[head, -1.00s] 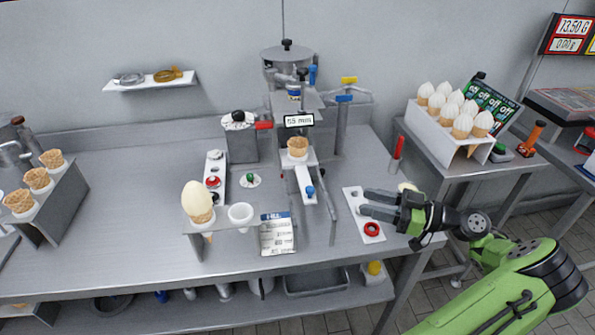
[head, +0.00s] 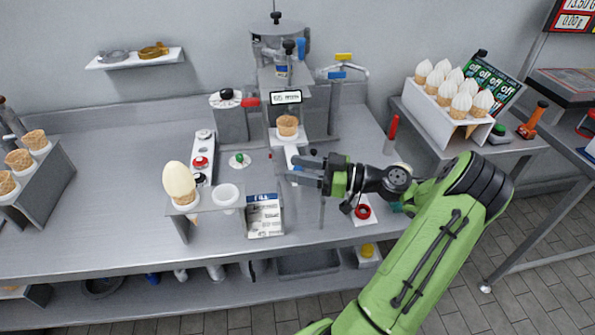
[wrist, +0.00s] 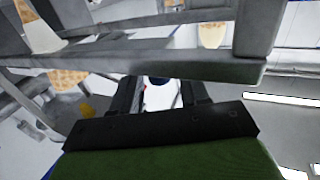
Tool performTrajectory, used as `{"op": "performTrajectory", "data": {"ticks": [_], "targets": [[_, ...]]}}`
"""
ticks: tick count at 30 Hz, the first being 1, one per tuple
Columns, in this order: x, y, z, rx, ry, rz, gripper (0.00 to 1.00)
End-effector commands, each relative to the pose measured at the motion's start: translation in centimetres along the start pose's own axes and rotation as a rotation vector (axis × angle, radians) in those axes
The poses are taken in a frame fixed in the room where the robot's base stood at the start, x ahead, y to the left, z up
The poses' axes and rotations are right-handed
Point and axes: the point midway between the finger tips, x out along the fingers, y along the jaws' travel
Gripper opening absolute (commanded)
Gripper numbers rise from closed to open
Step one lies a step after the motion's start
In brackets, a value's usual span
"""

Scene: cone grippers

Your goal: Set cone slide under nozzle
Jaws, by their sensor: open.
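The cone slide (head: 292,153) is a white rail running forward from under the machine's nozzle area. A waffle cone (head: 288,127) stands upright in its holder, below the small display. My gripper (head: 298,170) is open at the slide's front end, its fingers pointing left across it. In the wrist view the open fingers (wrist: 163,98) have a dark blue knob (wrist: 160,82) between them, apparently the slide's handle. The exact gap between cone and nozzle (head: 283,72) cannot be told.
A grey bar (wrist: 190,55) crosses the wrist view.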

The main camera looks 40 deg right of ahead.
Motion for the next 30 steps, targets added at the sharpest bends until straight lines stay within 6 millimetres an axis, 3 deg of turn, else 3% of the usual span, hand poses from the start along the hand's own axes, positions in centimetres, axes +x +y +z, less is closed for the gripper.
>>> {"op": "performTrajectory", "data": {"ticks": [10, 18, 19, 26, 30], "targets": [[0.8, 0.0, 0.0, 0.000, 0.000, 0.001, 0.43], [0.8, 0.0, 0.0, 0.000, 0.000, 0.000, 0.02], [0.8, 0.0, 0.0, 0.000, 0.000, 0.000, 0.00], [0.8, 0.0, -0.1, -0.002, 0.002, 0.000, 0.00], [2.8, 1.2, -0.1, -0.005, 0.001, -0.006, 0.00]]}}
